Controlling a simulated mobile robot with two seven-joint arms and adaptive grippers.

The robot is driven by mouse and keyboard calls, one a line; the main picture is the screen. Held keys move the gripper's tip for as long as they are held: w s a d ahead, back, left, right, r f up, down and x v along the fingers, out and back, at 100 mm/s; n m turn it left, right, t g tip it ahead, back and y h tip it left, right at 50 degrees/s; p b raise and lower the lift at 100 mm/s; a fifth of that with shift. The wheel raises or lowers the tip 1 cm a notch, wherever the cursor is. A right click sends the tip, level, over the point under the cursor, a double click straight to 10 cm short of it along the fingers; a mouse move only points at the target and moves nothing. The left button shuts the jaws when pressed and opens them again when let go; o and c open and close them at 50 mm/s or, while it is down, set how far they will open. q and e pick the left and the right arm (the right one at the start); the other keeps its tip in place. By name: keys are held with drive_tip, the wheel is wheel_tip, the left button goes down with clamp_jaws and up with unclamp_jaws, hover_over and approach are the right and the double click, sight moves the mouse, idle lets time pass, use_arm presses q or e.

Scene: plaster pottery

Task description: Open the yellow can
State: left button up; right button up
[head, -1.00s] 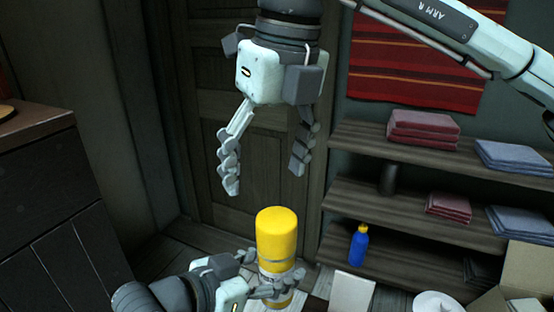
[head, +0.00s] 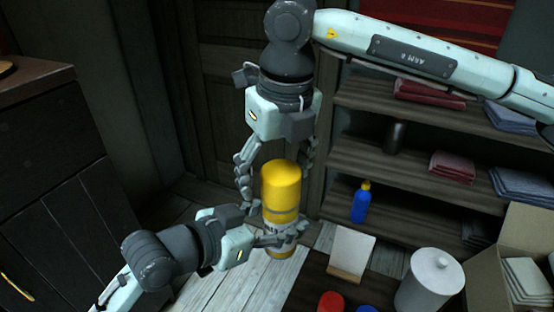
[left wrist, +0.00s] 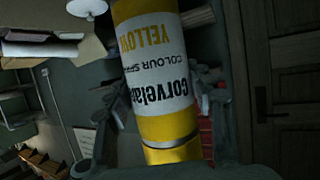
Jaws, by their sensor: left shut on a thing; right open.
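The yellow can (head: 281,187) is a spray can with a yellow top, held upright in the head view. The left wrist view shows its yellow and white label (left wrist: 160,60), with upside-down lettering that includes "YELLOW" and "COLOUR". My left gripper (head: 277,233) is shut around the lower part of the can. My right gripper (head: 276,178) is open above it and points down.
A dark shelf (head: 400,165) with folded cloths and a blue bottle (head: 360,204) stands to the right. A white canister (head: 432,280), a card (head: 350,252) and a red lid (head: 331,302) are at the lower right. A dark cabinet (head: 50,180) stands left.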

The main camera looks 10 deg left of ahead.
sight(272, 166)
drive_tip(key=shift+s+a, duration=0.1)
drive_tip(key=shift+a, duration=0.05)
drive_tip(key=c, duration=1.4)
drive_tip(key=shift+s, duration=0.1)
drive_tip(key=shift+r, duration=0.25)
drive_tip(key=shift+r, duration=0.95)
drive_tip(key=shift+r, duration=0.1)
drive_tip(key=shift+r, duration=1.9)
